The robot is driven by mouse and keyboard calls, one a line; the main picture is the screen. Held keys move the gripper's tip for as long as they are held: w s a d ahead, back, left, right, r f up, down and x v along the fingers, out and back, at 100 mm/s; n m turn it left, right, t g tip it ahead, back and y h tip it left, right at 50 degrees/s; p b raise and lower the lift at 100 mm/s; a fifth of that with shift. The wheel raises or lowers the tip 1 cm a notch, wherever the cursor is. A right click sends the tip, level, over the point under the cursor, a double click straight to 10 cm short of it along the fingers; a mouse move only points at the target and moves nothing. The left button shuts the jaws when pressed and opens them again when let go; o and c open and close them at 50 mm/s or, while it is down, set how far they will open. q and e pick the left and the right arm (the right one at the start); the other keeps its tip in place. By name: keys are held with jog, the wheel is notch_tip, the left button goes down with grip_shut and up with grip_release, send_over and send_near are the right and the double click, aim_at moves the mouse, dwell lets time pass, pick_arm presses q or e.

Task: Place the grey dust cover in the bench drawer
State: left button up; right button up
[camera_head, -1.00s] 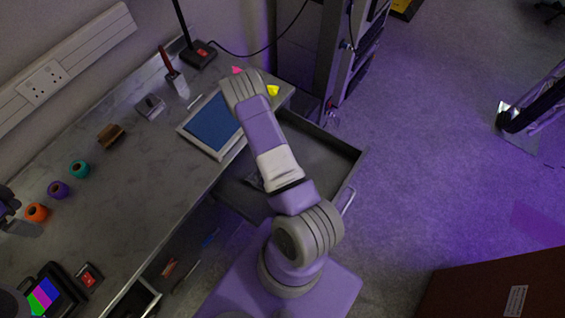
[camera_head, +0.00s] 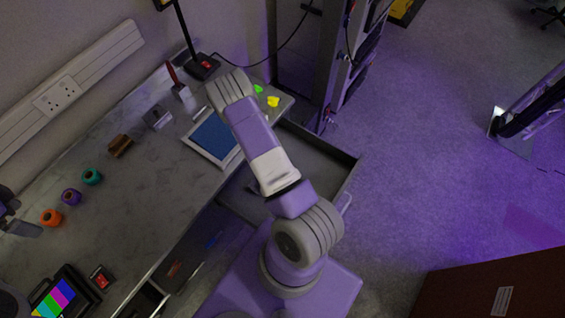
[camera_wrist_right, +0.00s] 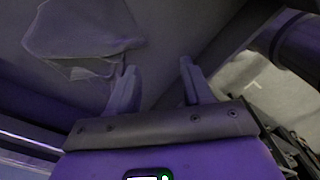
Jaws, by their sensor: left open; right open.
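The grey dust cover (camera_wrist_right: 82,30) looks like a flat, creased grey sheet lying on the drawer floor in the right wrist view. The bench drawer (camera_head: 325,152) is pulled out at the bench's right end; my right arm crosses in front of it in the head view. My right gripper (camera_wrist_right: 158,75) is open, its fingers apart with nothing between them; the cover lies beyond and left of the left finger. In the head view this gripper is not clearly visible. My left gripper (camera_head: 28,227) is open at the left edge, over the bench, far from the drawer.
A rack (camera_head: 330,70) stands behind the drawer.

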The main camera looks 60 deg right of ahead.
jog(key=shift+w+d+f, duration=0.15)
jog(key=shift+w+d, duration=0.15)
jog(key=shift+d, duration=0.05)
jog(key=c, duration=0.5)
jog(key=w+d+f, duration=0.1)
jog(key=w+d, duration=0.2)
jog(key=d, duration=0.1)
jog(key=w+d+f, duration=0.1)
jog(key=w+d, duration=0.3)
jog(key=d, duration=0.1)
jog(key=w+d+f, duration=0.1)
jog(key=w+d, duration=0.2)
jog(key=d, duration=0.2)
jog(key=shift+w, duration=0.3)
grip_shut()
jog(key=shift+f, duration=0.9)
jog(key=shift+w+f, duration=0.1)
jog(key=shift+f, duration=0.35)
notch_tip(320, 180, down, 5)
jog(key=b, duration=0.5)
jog(key=shift+f, duration=0.1)
jog(key=shift+r, duration=0.2)
